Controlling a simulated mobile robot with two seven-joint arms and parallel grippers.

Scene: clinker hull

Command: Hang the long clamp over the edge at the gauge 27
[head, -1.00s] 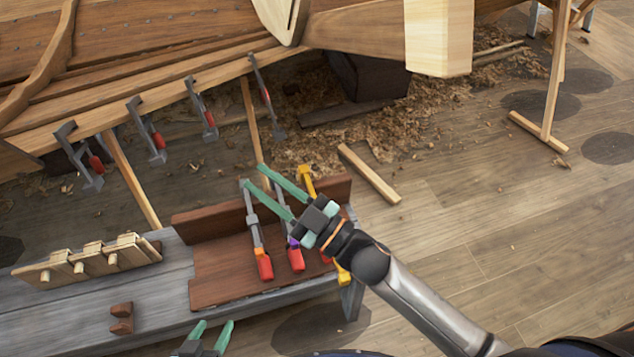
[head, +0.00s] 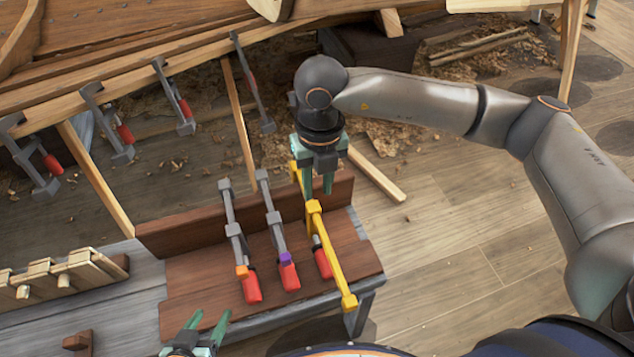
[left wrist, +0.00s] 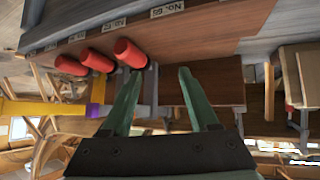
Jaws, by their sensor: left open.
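Which is the long clamp, I cannot tell.
Several clamps (head: 108,125) hang along the hull's wooden edge (head: 130,75). A pegged wooden block (head: 60,275) and a small brown block (head: 78,342) sit on the grey bench at left. Wooden props stand under the hull.

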